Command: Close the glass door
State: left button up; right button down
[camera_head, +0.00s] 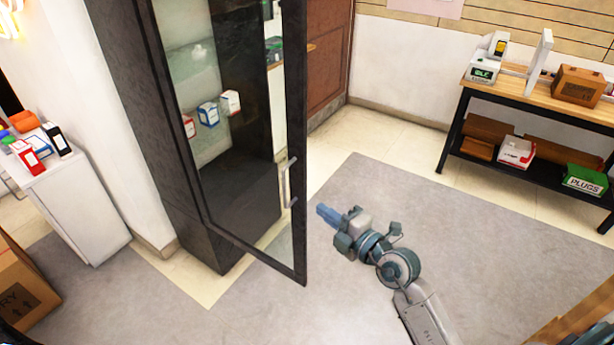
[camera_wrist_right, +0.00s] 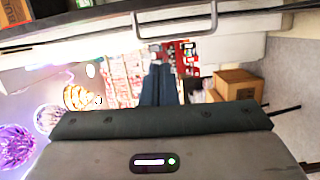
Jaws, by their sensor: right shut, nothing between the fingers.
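The glass door (camera_head: 297,110) of a tall dark cabinet (camera_head: 130,75) stands open, swung out toward me, with shelves visible through its pane. Its metal handle (camera_head: 288,182) is on the free edge. In the right wrist view a bar handle (camera_wrist_right: 175,20) runs along the top, apart from the fingers. My right gripper (camera_head: 326,213) is shut and empty, just right of the door's free edge and slightly below the handle. Its blue fingers also show in the right wrist view (camera_wrist_right: 159,84). My left gripper is not in view.
Small boxes (camera_head: 208,113) sit on the cabinet's shelf. A white cabinet (camera_head: 75,205) with items on top and a cardboard box (camera_head: 22,290) stand at the left. A wooden-topped bench (camera_head: 530,95) holding boxes stands at the right. The grey floor (camera_head: 480,250) between is clear.

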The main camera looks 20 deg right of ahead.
jog(key=r, duration=0.1)
jog(key=p, duration=0.1)
send_near(285, 176)
jog(key=x, duration=0.5)
jog(key=shift+w+a, duration=0.1)
jog(key=shift+w, duration=0.1)
jog(key=w+d, duration=0.2)
jog(key=shift+d+f+p, duration=0.2)
jog(key=shift+d+p, duration=0.1)
jog(key=shift+p, duration=0.05)
jog(key=shift+w+d, duration=0.25)
jog(key=shift+d, duration=0.1)
jog(key=shift+a+n, duration=0.1)
jog(key=shift+n, duration=0.2)
